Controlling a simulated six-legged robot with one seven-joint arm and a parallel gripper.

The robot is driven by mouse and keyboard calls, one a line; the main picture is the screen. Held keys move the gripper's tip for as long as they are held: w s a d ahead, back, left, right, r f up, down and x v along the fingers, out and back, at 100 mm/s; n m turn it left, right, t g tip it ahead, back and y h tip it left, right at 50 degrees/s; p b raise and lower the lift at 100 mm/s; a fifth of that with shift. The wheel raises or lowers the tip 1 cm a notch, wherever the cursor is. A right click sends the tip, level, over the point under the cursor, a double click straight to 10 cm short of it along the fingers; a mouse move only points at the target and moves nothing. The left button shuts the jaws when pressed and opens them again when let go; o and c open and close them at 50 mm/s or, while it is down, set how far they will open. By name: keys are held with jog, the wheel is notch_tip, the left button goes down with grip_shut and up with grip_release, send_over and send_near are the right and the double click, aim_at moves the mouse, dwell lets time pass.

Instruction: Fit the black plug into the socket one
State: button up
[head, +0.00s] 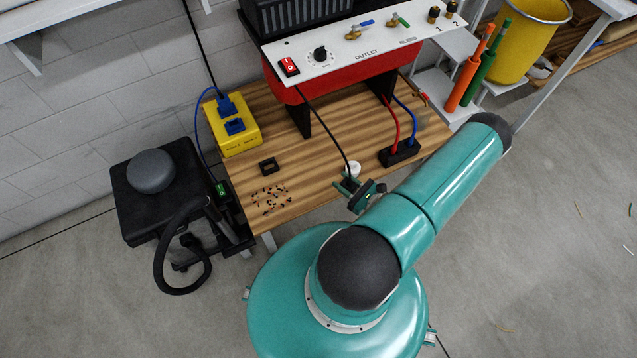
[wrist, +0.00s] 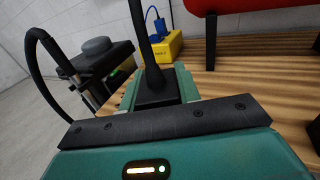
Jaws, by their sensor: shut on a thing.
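A black plug with a black cable (wrist: 157,90) sits between the green fingers of my gripper (wrist: 160,100) in the wrist view. The gripper is shut on it, and the cable rises from its top. In the head view my gripper (head: 358,193) is at the front edge of the wooden table, with the cable running up to the red machine. The yellow socket box (head: 243,139) stands on the table, up and left of the gripper and well apart from it. A blue plug (head: 226,104) is in its rear outlet; a blue outlet (head: 234,127) is nearer. Its labels are too small to read.
A small black block (head: 268,165) and scattered bits (head: 270,199) lie on the wooden table (head: 290,150). A black strip (head: 399,153) with red and blue leads stands right. The red machine (head: 350,85) overhangs the back. A black unit (head: 160,180) stands left.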

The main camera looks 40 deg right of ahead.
jog(key=w+f, duration=0.3)
jog(key=w, duration=0.1)
jog(key=w+f, duration=0.4)
jog(key=w, duration=0.1)
jog(key=w+f, duration=0.4)
jog(key=shift+w+d+f, duration=0.1)
jog(key=shift+w+f, duration=0.15)
jog(key=shift+w, duration=0.15)
jog(key=shift+f, duration=0.5)
jog(key=shift+f, duration=0.15)
jog(key=o, duration=1)
